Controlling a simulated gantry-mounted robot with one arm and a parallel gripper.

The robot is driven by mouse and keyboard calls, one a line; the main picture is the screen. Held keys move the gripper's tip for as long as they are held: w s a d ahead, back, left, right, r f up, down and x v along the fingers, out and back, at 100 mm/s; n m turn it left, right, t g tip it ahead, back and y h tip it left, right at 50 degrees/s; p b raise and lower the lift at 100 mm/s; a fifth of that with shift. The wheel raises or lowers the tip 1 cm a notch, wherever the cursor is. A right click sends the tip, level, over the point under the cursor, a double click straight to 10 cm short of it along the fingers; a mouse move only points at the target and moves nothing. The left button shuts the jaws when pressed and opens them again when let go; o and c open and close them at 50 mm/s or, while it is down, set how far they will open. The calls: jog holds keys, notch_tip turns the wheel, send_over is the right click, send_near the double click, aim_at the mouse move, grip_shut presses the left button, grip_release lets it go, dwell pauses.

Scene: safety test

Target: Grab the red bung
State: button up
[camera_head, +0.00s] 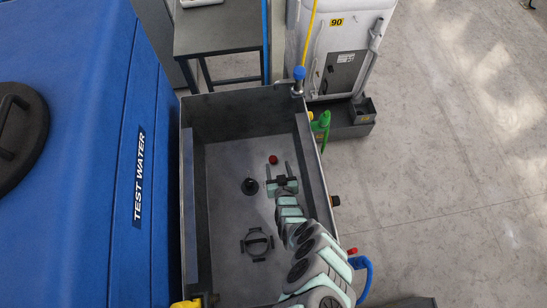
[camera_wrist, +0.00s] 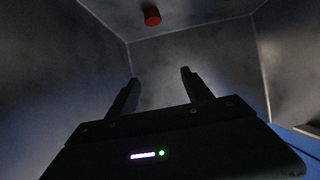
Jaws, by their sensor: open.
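The red bung (camera_head: 273,160) is a small red cylinder inside the grey basin (camera_head: 225,190), to the right of its middle in the head view. It also shows at the top of the wrist view (camera_wrist: 152,15), ahead of my fingers. My gripper (camera_head: 279,169) is inside the basin, close beside the bung in the head view. In the wrist view my gripper (camera_wrist: 160,85) has its two dark fingers apart with nothing between them. The bung is not between the fingers. I cannot tell how far the bung is from the fingertips.
A black round fitting (camera_head: 249,186) and a dark ring-shaped fitting (camera_head: 256,244) are on the basin floor. The basin walls enclose the arm, with the right wall near it. A blue tank (camera_head: 75,150) stands left.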

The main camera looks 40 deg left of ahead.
jog(key=b, duration=0.7)
send_near(273, 162)
jog(key=b+x, duration=0.2)
jog(key=x, duration=0.2)
jog(key=shift+w+d+f+b, duration=0.1)
jog(key=shift+w+d+b, duration=0.05)
jog(key=shift+w+b, duration=0.15)
jog(key=shift+w+a+f+b, duration=0.1)
jog(key=shift+w+a+b, duration=0.2)
jog(key=shift+a, duration=0.15)
jog(key=a+f+b, duration=0.1)
jog(key=b, duration=0.1)
jog(key=w+a+f+b, duration=0.1)
jog(key=shift+w+a+f+b, duration=0.25)
jog(key=shift+a+f+b, duration=0.05)
jog(key=shift+a+b, duration=0.1)
jog(key=shift+w+a+f+b, duration=0.1)
jog(key=shift+w+a+b, duration=0.15)
jog(key=shift+b, duration=0.1)
jog(key=shift+w+a, duration=0.25)
jog(key=shift+c, duration=0.6)
grip_shut()
